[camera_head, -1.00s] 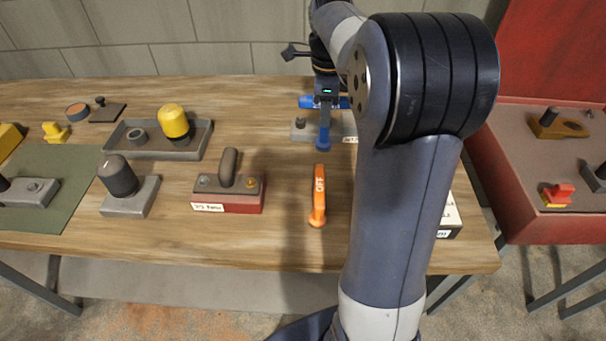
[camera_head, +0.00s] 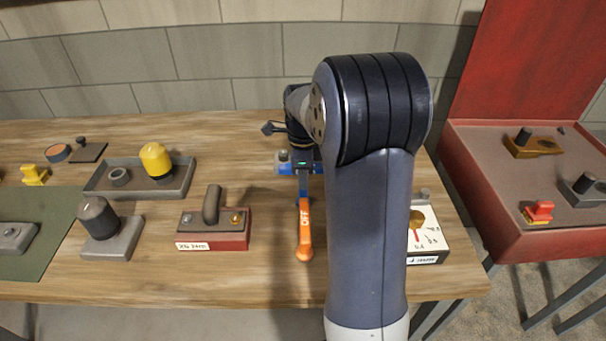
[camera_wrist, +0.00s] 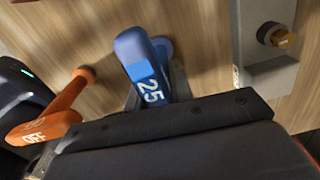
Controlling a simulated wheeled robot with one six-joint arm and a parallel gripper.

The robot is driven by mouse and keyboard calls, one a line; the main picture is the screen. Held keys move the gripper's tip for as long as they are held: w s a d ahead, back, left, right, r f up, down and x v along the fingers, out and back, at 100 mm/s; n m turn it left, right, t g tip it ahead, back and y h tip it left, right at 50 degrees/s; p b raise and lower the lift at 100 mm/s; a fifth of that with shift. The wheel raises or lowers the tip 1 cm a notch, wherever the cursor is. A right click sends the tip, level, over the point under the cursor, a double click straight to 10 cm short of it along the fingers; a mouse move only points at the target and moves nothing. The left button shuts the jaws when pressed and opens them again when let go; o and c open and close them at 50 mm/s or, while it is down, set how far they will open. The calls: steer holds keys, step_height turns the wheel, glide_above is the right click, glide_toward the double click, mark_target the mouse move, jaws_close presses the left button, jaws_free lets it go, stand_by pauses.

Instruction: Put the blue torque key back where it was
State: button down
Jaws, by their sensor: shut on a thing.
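My gripper (camera_head: 302,170) is over the back middle of the table, shut on the blue torque key (camera_head: 303,184). In the wrist view the blue key (camera_wrist: 148,68) shows a "25" mark and a rounded end between the dark jaws (camera_wrist: 165,122). In the head view its lower end meets the top of an orange handle marked OFF (camera_head: 304,230); I cannot tell whether they touch. In the wrist view the orange handle (camera_wrist: 60,110) stands just left of the key, apart from it. Whether the key touches the table is unclear.
A red-based block with a curved handle (camera_head: 213,228) stands left of the orange handle. A white-topped box (camera_head: 428,238) is right of my arm. A grey tray (camera_head: 175,190) and a green mat (camera_head: 45,250) lie left. A grey block with a brass bolt (camera_wrist: 262,45) is close right in the wrist view.

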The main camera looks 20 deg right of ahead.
steer(key=c, duration=1.7)
jaws_free()
steer(key=shift+f, duration=0.2)
steer(key=o, duration=0.4)
steer(key=shift+o, duration=0.2)
steer(key=shift+r, duration=0.1)
step_height(320, 180, up, 12)
steer(key=shift+r, duration=0.1)
